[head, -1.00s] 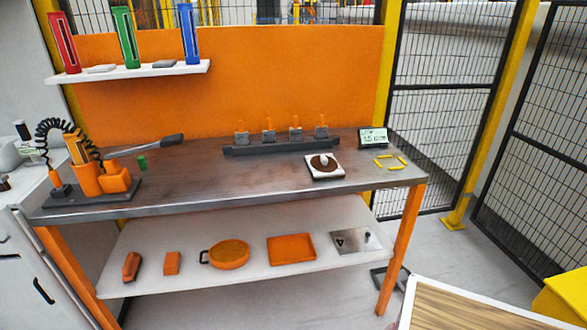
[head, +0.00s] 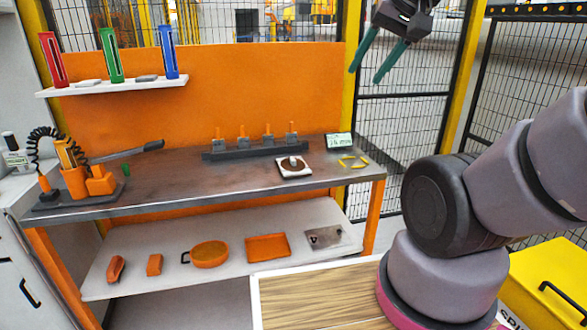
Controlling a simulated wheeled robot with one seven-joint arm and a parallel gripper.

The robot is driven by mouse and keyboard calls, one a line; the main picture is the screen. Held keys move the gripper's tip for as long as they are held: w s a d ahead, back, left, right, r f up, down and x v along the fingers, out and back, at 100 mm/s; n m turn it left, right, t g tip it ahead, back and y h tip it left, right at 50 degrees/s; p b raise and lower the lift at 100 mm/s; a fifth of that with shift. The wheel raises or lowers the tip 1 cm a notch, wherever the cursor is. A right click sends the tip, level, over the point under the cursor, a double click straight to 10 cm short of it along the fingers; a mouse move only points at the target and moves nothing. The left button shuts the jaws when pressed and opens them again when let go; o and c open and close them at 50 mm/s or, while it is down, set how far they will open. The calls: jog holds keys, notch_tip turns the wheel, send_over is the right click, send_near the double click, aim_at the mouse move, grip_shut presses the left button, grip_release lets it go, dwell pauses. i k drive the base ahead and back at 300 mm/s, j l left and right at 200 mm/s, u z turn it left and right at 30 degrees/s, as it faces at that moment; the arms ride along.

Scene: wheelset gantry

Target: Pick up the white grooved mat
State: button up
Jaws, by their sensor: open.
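A white square mat (head: 281,174) lies flat on the right part of the workbench top. A brown round disc (head: 289,168) with a small pale piece on it covers most of its middle. Grooves are too small to make out, so I cannot be sure it is the grooved mat. A small white flat piece (head: 88,84) also lies on the wall shelf. My gripper (head: 365,76) is open and empty, with dark green fingers pointing down. It shows high at the top right, well above the bench and apart from the mat.
Behind the mat stands a dark rack (head: 255,150) with several orange-handled pieces. A small display (head: 338,142) and yellow strips (head: 353,162) lie to its right. An orange tool holder (head: 75,183) stands at the bench's left end. A yellow box (head: 550,265) is at lower right.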

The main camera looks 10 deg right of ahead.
aim_at(291, 168)
jog(key=i+j+z, duration=0.1)
jog(key=j, duration=0.3)
jog(key=i+j+z, duration=0.1)
jog(key=j, duration=0.35)
jog(key=i+j+z, duration=0.1)
jog(key=i+j, duration=0.15)
jog(key=j, duration=0.2)
jog(key=i+j+z, duration=0.1)
jog(key=j, duration=0.35)
jog(key=i+j+z, duration=0.1)
jog(key=j, duration=0.35)
